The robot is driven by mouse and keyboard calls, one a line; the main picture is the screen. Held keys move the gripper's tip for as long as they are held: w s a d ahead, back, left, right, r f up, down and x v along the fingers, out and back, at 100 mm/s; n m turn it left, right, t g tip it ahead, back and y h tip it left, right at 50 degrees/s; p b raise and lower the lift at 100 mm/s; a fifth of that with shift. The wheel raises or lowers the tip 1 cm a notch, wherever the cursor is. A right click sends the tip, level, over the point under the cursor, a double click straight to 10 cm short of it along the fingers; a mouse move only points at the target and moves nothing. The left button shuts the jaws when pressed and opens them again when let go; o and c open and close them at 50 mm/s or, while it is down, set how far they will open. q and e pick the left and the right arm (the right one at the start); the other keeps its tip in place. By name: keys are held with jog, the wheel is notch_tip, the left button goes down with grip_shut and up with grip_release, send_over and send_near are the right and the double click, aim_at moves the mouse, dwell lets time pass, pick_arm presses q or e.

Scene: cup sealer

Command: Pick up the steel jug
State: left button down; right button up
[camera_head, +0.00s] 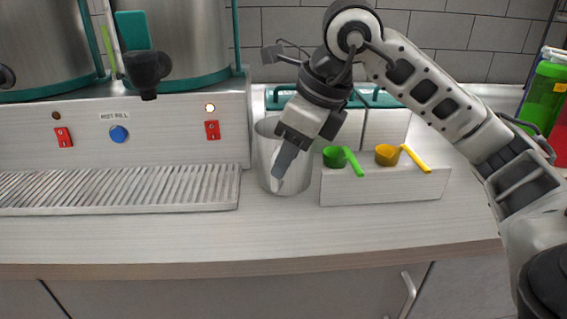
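The steel jug (266,158) is a plain grey metal vessel standing upright on the counter, just right of the dispenser's drip tray. My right gripper (282,172) comes down from the upper right and hides part of the jug's front and right side. My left gripper is not in view.
A dispenser with steel urns (188,40) and a slatted drip tray (120,190) fills the left. Right of the jug, a pale holder (385,188) carries a green scoop (335,158) and a yellow scoop (388,154). Lidded containers (385,125) stand behind. The front counter is clear.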

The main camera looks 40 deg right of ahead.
jog(key=x, duration=0.5)
jog(key=shift+a+f, duration=0.1)
jog(key=shift+f, duration=0.05)
grip_shut()
